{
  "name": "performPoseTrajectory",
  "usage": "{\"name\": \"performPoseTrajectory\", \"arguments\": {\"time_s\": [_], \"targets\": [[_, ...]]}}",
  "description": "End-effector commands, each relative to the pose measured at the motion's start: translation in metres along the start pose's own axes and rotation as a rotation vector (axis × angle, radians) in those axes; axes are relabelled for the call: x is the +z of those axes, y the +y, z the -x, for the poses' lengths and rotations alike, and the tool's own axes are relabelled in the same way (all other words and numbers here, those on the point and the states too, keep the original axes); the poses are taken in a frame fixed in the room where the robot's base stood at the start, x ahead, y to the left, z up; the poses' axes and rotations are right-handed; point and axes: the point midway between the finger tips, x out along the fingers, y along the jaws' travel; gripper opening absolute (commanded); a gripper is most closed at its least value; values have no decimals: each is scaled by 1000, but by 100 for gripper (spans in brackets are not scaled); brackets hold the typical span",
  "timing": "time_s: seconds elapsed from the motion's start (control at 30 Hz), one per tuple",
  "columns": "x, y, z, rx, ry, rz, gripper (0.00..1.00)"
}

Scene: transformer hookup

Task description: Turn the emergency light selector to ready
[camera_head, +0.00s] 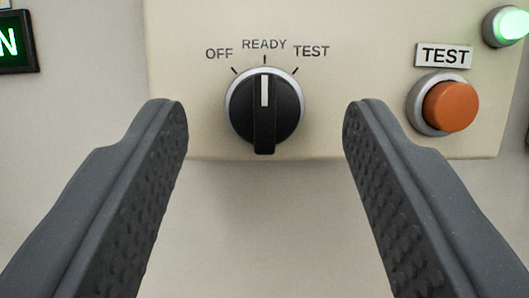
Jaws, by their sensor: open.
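The emergency light selector (265,122) is a black round knob with a raised grip bar and a white pointer line, in a silver ring on a beige panel. The labels OFF, READY and TEST stand above it from left to right. Its white line points straight up at the READY mark. My gripper (265,112) is open, with one dark grey finger to the left of the knob and one to the right. Both fingers appear apart from the knob, with nothing between them but the view of it.
The beige panel (200,120) also holds an orange push button (451,106) under a TEST label (444,55), close to the right finger. A lit green lamp (512,25) is at the upper right. A dark-framed green sign (15,42) is at the upper left. The wall below is bare.

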Motion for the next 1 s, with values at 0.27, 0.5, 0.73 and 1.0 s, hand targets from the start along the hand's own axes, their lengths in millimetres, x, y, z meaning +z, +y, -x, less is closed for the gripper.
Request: {"name": "performPoseTrajectory", "arguments": {"time_s": [0.27,0.5,0.73,1.0], "targets": [[1,-2,37,-3,-4,1,49],[1,-1,71,-2,-5,1,49],[2,-1,96,-3,-3,1,49],[3,-1,105,-2,-3,1,49]]}}
